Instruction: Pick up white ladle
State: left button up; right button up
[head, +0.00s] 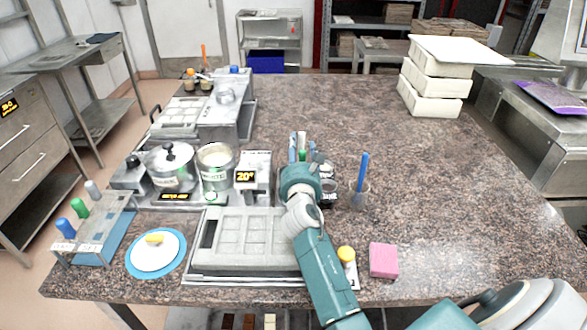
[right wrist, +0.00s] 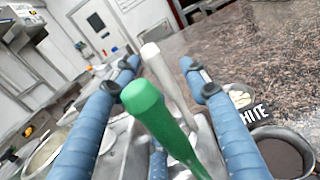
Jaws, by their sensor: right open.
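A white handle (right wrist: 165,75), which looks like the white ladle's, stands upright in the right wrist view. Its lower end is hidden. A green handle (right wrist: 150,112) stands in front of it, nearer the camera. My right gripper (right wrist: 160,63) is open, with one blue finger on each side of the two handles. I see no clear contact with the white handle. In the head view my right gripper (head: 298,146) is behind the mould tray, and my arm hides most of what is there. My left gripper is not in view.
Close by on the right, a blue-handled tool (head: 363,168) stands in a cup. A pot (head: 216,166) and a lidded pot (head: 171,167) stand left. A rack (head: 92,245) with blue, green and white handles is far left. White boxes (head: 430,104) are stacked at back right; the right tabletop is clear.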

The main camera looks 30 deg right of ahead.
jog(key=shift+x, duration=1.15)
jog(key=shift+c, duration=0.2)
jog(key=shift+a, duration=0.1)
grip_shut()
